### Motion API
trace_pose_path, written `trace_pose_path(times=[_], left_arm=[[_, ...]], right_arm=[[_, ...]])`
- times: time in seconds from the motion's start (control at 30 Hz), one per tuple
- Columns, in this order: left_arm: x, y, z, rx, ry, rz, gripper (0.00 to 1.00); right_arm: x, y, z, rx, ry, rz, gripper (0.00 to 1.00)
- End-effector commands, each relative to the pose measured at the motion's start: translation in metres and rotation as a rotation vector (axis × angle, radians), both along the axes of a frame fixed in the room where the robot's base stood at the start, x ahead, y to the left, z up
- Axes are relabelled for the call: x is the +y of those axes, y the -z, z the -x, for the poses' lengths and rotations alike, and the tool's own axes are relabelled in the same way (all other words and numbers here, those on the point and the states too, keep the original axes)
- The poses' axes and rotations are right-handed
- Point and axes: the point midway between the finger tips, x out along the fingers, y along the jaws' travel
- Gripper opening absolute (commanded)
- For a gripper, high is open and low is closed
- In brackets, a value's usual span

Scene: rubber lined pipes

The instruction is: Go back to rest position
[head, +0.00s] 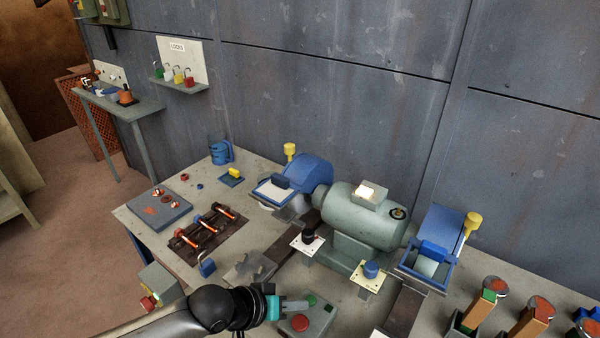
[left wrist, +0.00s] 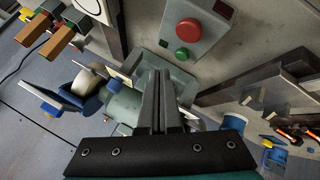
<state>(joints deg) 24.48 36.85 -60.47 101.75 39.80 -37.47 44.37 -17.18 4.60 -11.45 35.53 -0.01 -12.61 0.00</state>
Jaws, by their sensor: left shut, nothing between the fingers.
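My left gripper (head: 298,304) reaches in from the bottom of the head view, over the front part of the workbench. Its two dark fingers (left wrist: 160,100) lie together in the left wrist view, shut and empty. In the head view the fingertips are close to a grey control box (head: 318,322) with a red and a green button. The box also shows ahead of the fingers in the left wrist view (left wrist: 212,22); I cannot tell the exact gap. My right gripper is not in view.
A bench grinder (head: 362,215) with blue guards stands on the workbench (head: 128,214). Left of it are a blue padlock (head: 207,265), a dark rack with copper-coloured rods (head: 190,240) and a grey plate (head: 160,211). Wooden-handled tools (head: 533,318) stand at right. Open floor lies at left.

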Motion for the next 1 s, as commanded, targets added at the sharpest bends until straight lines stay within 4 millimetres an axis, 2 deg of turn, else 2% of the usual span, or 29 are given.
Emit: trace_pose_path(times=[0.17, 0.3, 0.37, 0.47, 0.57, 0.8, 1.0], left_arm=[[-0.012, -0.003, 0.013, -0.013, 0.03, -0.006, 0.0], [-0.029, -0.013, 0.037, -0.051, 0.079, -0.036, 0.0], [-0.03, -0.018, 0.047, -0.071, 0.091, -0.06, 0.0], [-0.023, -0.025, 0.06, -0.097, 0.089, -0.116, 0.0], [-0.004, -0.029, 0.073, -0.102, 0.068, -0.188, 0.0], [0.066, -0.025, 0.113, -0.026, -0.012, -0.391, 0.0], [0.117, -0.02, 0.151, 0.074, -0.062, -0.525, 0.0]], right_arm=[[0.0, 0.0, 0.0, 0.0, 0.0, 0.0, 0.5], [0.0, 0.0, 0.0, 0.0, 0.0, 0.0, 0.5], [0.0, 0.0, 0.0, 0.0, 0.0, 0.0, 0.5], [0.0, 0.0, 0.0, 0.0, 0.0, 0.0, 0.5], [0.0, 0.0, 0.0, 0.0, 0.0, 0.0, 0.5], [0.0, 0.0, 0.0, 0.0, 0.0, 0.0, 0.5], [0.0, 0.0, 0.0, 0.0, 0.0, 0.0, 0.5]])
